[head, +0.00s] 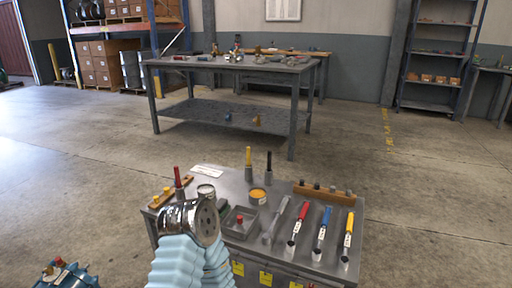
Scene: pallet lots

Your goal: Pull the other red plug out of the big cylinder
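Another small red plug (239,219) lies in a grey tray (258,224) on the metal bench. Neither of my grippers shows fingers in the head view. A light blue ribbed sleeve with a shiny metal end rises at the bottom centre, in front of the bench's left part.
The near bench (335,262) carries red, blue and yellow handled tools, a yellow-topped can (257,195), upright handles and a wooden rack (325,194). A large table (225,65) stands farther back. Open floor (60,170) lies to the left.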

